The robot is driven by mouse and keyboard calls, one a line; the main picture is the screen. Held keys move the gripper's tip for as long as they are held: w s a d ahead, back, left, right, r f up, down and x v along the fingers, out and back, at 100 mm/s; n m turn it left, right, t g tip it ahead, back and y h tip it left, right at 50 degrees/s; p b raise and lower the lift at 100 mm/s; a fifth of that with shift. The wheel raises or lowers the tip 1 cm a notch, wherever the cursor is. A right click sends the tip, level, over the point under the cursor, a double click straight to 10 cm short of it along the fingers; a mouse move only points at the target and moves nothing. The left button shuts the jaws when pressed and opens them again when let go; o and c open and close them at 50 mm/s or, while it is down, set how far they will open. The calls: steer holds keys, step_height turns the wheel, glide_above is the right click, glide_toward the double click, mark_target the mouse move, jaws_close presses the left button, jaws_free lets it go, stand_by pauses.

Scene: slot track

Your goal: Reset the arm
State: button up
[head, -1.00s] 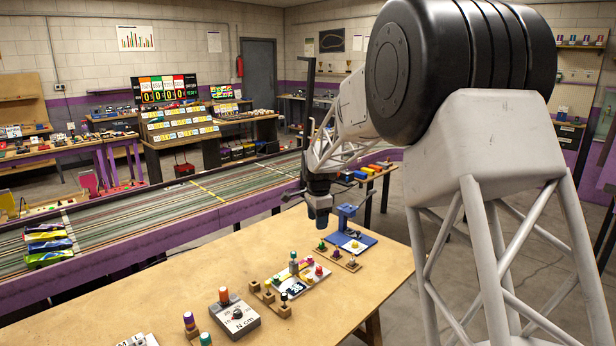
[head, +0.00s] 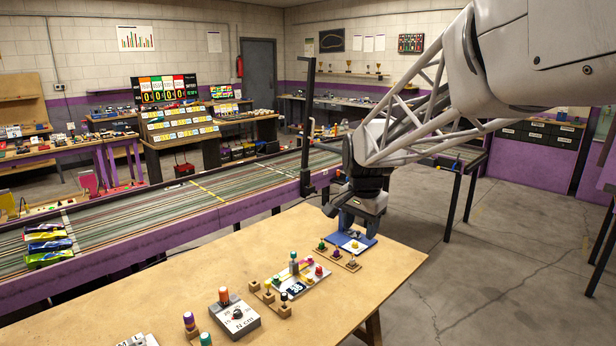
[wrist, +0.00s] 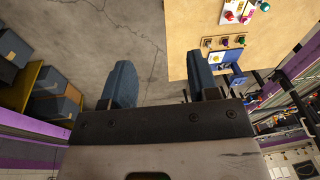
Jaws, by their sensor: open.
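My gripper (wrist: 163,85) is open in the wrist view, its two blue-grey fingers apart with only floor and table edge showing between them. In the head view it is at the far right end of the wooden table, in front of the blue stand, and its fingers are partly hidden by its own body. The blue stand (head: 362,242) sits on the table's far right corner. It also shows in the wrist view (wrist: 224,58), to the right of the fingers. I cannot tell the exact gap between gripper and stand.
A dark post (head: 306,130) stands beside the track. Open floor (head: 470,260) lies to the right.

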steer(key=s+d+f+n, duration=0.1)
steer(key=s+d+n, duration=0.1)
steer(key=s, duration=0.9)
steer(key=s+d+f+n, duration=0.1)
steer(key=s+d+n, duration=0.1)
steer(key=s, duration=0.9)
steer(key=s+d+f+n+t, duration=0.1)
steer(key=s+d+f+n, duration=0.1)
steer(key=s, duration=0.9)
steer(key=shift+s+d+n, duration=0.15)
steer(key=shift+d+n, duration=0.05)
steer(key=shift+n, duration=0.7)
